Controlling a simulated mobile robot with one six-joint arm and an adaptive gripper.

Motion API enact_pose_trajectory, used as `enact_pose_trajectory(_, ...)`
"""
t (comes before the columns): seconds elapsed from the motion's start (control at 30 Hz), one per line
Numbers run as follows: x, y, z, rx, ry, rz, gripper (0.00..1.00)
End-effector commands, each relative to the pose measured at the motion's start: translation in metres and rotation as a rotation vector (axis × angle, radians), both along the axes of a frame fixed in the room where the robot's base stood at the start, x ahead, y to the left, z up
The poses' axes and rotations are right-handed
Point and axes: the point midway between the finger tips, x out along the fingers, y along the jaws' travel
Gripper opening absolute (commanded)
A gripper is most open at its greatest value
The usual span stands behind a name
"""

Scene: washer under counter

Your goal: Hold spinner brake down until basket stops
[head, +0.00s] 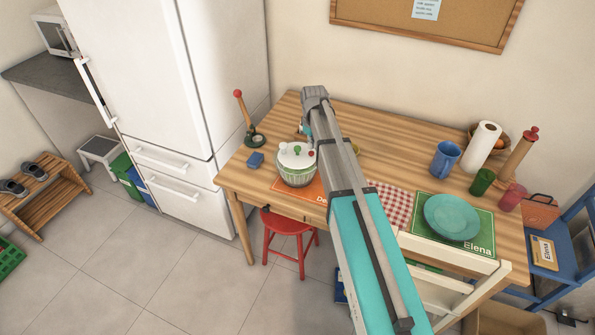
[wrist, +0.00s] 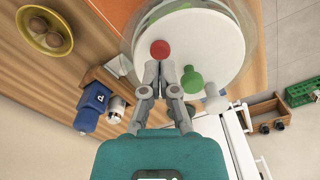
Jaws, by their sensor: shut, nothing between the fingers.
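The salad spinner (head: 296,177) stands on the wooden table, with a white lid that carries a green knob and a red button. In the wrist view the white lid (wrist: 215,35) fills the top centre, with the red button (wrist: 160,49) and the green knob (wrist: 192,80) on it. My gripper (wrist: 161,68) is shut and empty. Its fingertips are right by the red button, with the green knob beside them on the right; I cannot tell whether they touch the button. In the head view my arm hides the gripper.
A blue sponge-like block (head: 256,160) and a red-knobbed upright tool (head: 245,120) stand left of the spinner. To the right are a blue mug (head: 445,159), a paper roll (head: 482,147) and a teal plate (head: 452,217). A white fridge (head: 160,80) stands left of the table.

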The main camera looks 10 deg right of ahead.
Motion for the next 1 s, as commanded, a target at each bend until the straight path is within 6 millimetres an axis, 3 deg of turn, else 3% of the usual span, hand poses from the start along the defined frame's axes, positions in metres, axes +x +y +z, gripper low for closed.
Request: enact_pose_trajectory(1.0,0.0,0.0,-0.026,0.0,0.0,0.0,0.0)
